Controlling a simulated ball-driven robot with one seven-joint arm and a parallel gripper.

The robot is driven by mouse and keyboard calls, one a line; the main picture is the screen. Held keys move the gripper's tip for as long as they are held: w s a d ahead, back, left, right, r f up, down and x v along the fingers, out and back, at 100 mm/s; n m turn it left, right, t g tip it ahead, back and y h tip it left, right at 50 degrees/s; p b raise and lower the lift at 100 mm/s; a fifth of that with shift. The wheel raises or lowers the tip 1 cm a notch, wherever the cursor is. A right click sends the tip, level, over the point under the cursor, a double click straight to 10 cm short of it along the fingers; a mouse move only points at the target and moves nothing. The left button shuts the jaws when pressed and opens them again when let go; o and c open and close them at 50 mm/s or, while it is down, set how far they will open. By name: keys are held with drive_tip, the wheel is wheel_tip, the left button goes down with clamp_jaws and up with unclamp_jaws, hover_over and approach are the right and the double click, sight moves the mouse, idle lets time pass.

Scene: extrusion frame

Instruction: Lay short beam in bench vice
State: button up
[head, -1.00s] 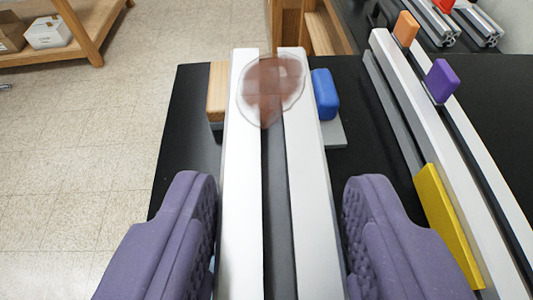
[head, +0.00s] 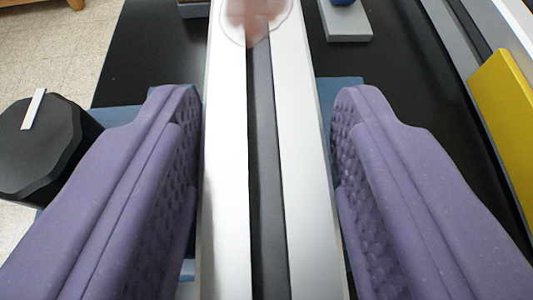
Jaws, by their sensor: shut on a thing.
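The short beam (head: 295,130) is a silvery extrusion with a dark slot along its middle. It runs from the bottom of the head view to the top edge. My gripper (head: 265,105) has two purple padded fingers, one on each side of the beam, and is shut on it. Contact lies low in the picture and is hard to see. Blue-grey parts (head: 349,87) show beneath the beam, and a black faceted knob (head: 42,150) with a white mark stands to the left. These may belong to the bench vice, mostly hidden by beam and fingers.
A yellow block (head: 505,110) lies against a long extrusion (head: 450,40) at the right. A grey plate (head: 345,22) with a blue piece on it lies right of the beam's far part. Black bench top shows between. A translucent brownish round patch (head: 255,20) overlaps the beam.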

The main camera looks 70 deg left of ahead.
drive_tip(key=shift+f+b, duration=0.35)
drive_tip(key=shift+f, duration=0.25)
drive_tip(key=o, duration=1.2)
drive_tip(key=shift+r, duration=0.1)
drive_tip(key=shift+d+r+p, duration=0.4)
drive_tip(key=shift+r+p, duration=0.3)
drive_tip(key=shift+r, duration=0.15)
drive_tip(key=p+v, duration=0.2)
drive_tip(key=v, duration=0.9)
drive_tip(key=shift+s+d+f+p, duration=0.1)
drive_tip(key=shift+s+f+p, duration=0.1)
drive_tip(key=shift+p, duration=0.2)
